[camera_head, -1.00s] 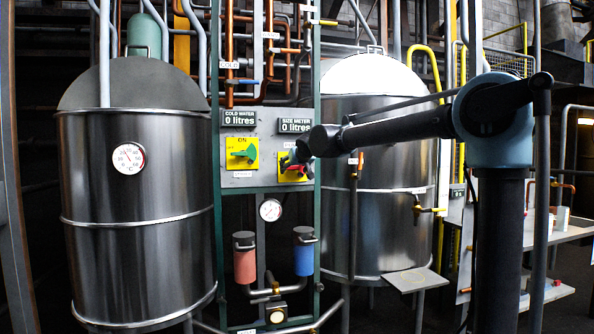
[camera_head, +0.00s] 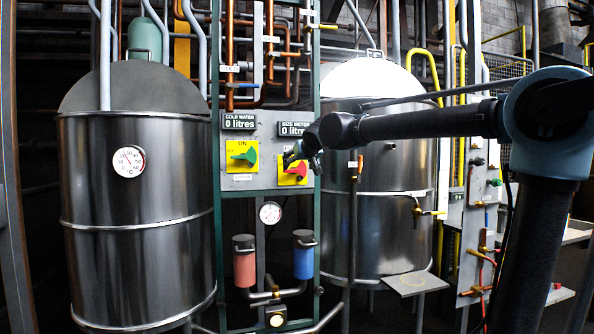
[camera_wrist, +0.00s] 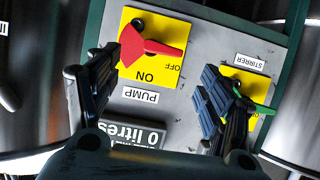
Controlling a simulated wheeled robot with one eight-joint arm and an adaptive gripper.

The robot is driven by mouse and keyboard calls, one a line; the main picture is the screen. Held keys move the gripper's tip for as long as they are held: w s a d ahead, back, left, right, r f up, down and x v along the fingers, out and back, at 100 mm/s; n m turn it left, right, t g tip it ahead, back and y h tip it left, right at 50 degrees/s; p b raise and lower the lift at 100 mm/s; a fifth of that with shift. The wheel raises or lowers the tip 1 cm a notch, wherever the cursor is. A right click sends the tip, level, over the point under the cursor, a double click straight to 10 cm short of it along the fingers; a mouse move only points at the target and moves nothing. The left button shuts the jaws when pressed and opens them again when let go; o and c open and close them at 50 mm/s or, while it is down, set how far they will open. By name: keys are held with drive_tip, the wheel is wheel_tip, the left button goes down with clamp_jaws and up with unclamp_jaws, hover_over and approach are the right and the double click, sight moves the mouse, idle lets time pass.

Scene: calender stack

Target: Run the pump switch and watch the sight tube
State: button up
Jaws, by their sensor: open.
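The pump switch is a red knob (camera_wrist: 150,46) on a yellow ON/OFF plate labelled PUMP in the wrist view. Its narrow end lies by the OFF mark. It also shows in the head view (camera_head: 297,172). My gripper (camera_wrist: 160,68) is open, one finger beside the red knob and the other over the panel towards the STIRRER switch. In the head view my gripper (camera_head: 298,152) is just above the red knob, and nothing is in it. A vertical pipe-like tube (camera_head: 353,220) stands before the right tank; I cannot tell whether it is the sight tube.
The green stirrer switch (camera_wrist: 262,107) is close to the right finger. The cold water display (camera_head: 240,123) and the size meter display (camera_head: 294,129) read 0 litres. Red (camera_head: 244,264) and blue (camera_head: 305,258) canisters are below. Steel tanks (camera_head: 140,220) flank the panel.

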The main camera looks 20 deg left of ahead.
drive_tip(key=shift+v, duration=1.6)
drive_tip(key=shift+d+f, duration=0.1)
